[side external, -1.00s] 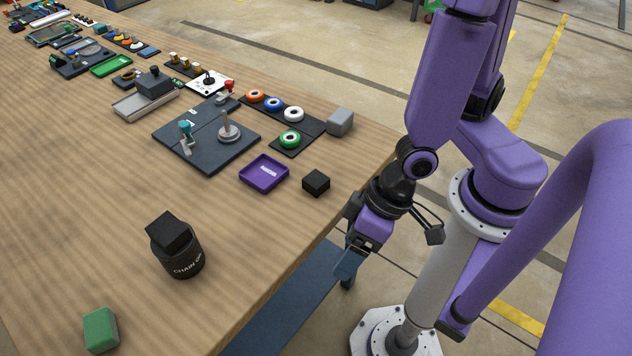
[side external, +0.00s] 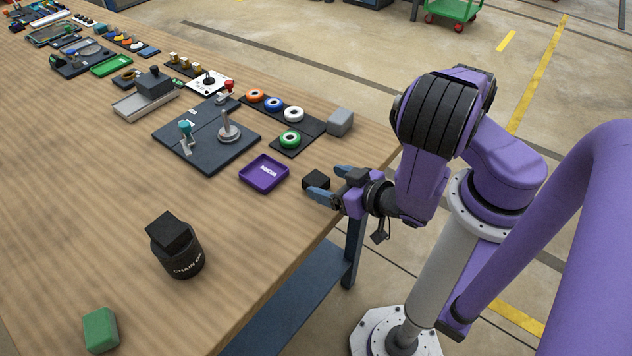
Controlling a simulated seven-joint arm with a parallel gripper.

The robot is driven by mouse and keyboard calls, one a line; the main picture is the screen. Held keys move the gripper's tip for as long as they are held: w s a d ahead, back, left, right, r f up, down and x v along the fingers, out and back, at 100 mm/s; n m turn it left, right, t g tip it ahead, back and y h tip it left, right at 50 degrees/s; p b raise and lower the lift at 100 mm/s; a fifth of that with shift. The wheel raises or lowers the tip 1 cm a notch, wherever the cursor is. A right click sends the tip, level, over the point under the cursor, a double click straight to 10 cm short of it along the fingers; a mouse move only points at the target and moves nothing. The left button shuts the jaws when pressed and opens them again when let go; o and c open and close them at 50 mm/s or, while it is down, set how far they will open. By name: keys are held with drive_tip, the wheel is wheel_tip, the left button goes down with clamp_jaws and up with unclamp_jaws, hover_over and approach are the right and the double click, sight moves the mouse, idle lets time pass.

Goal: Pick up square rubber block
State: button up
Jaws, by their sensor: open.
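A small black square block (side external: 315,180) sits on the wooden table near its right edge, and I take it for the rubber block. My gripper (side external: 325,181) reaches in from the right, level with the tabletop. Its blue fingers are open, one on the near side of the block and one on the far side. The block's right part is close to or between the fingertips. I cannot tell whether they touch it. The tips partly hide the block.
A purple tray (side external: 263,174) lies left of the block. A grey block (side external: 340,122) stands behind it. A black can (side external: 180,258) with a dark block on top and a green block (side external: 100,330) are at the front. A dark board (side external: 206,145) with fixtures lies further back.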

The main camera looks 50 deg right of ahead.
sight(315, 178)
drive_tip(key=shift+x, duration=3.05)
drive_tip(key=shift+c, duration=0.3)
drive_tip(key=c, duration=1)
